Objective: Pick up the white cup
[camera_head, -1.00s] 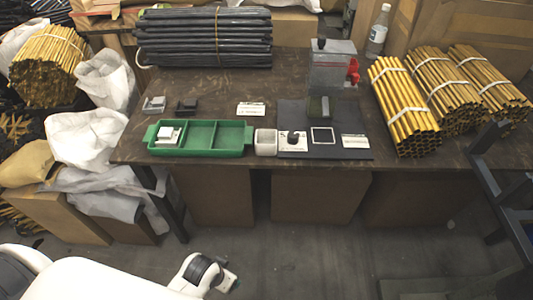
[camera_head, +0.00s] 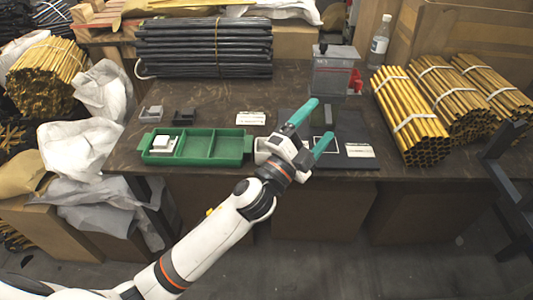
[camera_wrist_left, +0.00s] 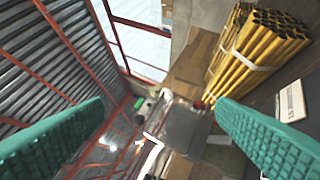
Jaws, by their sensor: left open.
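The white cup stood just right of the green tray (camera_head: 196,158) in the earlier head view; that spot is now behind my left gripper, so I cannot tell the cup apart from my white gripper body. My left gripper (camera_head: 320,120) is open, with two teal fingers spread and tilted to the upper right over the dark mat (camera_head: 350,122). It also shows in the left wrist view (camera_wrist_left: 158,107), with nothing between the fingers and no cup recognisable there. My right gripper is not in view.
Bundled gold tubes (camera_head: 411,118) lie at the right, dark tubes (camera_head: 204,49) at the back. A small white block (camera_head: 161,142) sits in the tray's left compartment. White cards (camera_head: 250,118) lie on the table.

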